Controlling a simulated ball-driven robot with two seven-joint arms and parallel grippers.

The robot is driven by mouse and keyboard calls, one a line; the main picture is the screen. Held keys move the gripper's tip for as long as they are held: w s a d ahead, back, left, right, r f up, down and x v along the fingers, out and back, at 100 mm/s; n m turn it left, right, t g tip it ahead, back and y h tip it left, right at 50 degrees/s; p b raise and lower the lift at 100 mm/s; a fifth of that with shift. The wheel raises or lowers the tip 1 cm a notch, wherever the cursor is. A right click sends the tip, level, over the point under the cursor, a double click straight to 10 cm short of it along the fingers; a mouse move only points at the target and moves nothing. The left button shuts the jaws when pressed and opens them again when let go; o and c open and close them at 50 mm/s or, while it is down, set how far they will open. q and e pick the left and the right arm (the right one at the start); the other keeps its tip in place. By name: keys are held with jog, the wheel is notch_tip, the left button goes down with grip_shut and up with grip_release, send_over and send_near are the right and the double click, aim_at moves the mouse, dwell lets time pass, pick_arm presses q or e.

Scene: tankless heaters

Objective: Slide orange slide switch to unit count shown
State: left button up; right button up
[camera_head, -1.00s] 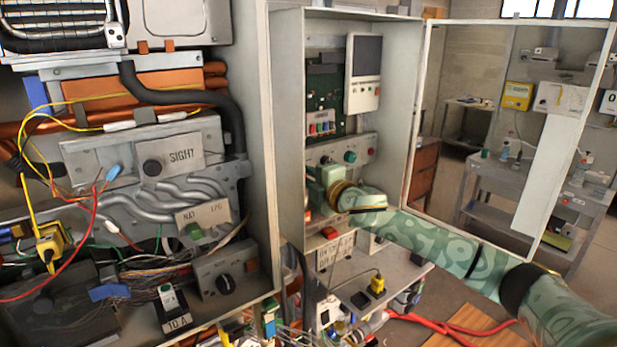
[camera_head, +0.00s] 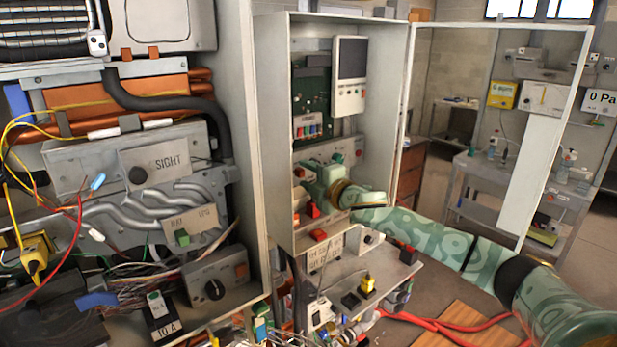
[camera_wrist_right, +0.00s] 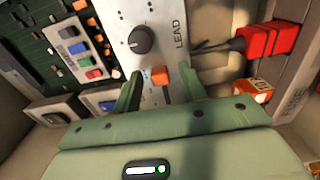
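In the right wrist view an orange slide switch (camera_wrist_right: 159,76) sits on a pale metal panel (camera_wrist_right: 172,35) marked LEAD. My right gripper (camera_wrist_right: 160,71) is open, with one finger on each side of the switch. Small gaps seem to show beside it; I cannot tell contact. In the head view my right gripper (camera_head: 312,176) reaches into the open grey cabinet and hides most of that panel. No unit count is readable. My left gripper is not in view.
A dark knob (camera_wrist_right: 141,39) is beside the switch, and a red connector (camera_wrist_right: 268,39) is to the right. In the head view a white controller (camera_head: 349,75) hangs above my gripper. The glazed cabinet door (camera_head: 404,100) stands open, with my right arm passing below.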

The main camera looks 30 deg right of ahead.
jog(key=shift+s, duration=0.1)
jog(key=shift+s, duration=0.25)
jog(key=s+d+b, duration=0.1)
jog(key=s+b, duration=0.2)
jog(key=s, duration=1.2)
jog(key=shift+s+d, duration=0.15)
jog(key=shift+s, duration=0.15)
